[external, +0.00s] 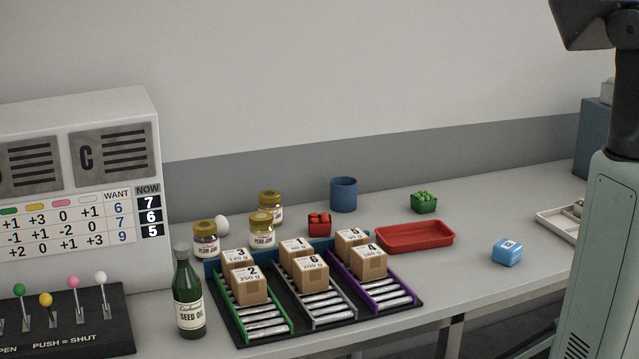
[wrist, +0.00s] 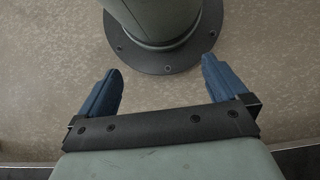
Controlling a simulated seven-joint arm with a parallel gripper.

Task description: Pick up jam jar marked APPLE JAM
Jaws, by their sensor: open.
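Three jam jars with gold lids stand on the grey table in the external view, behind and left of the rack. The left jar (external: 205,241) has dark contents and a label too small to read surely. The middle jar (external: 262,231) has pale contents; its label seems to read PEAR JAM. The back jar (external: 270,209) stands behind it, its label partly hidden and unreadable. I cannot tell which is APPLE JAM. My gripper (wrist: 161,65) shows only in the wrist view, its blue fingers wide apart with nothing between them, pointing toward my own base, far from the jars.
A green seed oil bottle (external: 189,296) stands before the left jar, and a white egg (external: 221,225) sits beside it. The black rack (external: 235,333) holds several numbered boxes.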

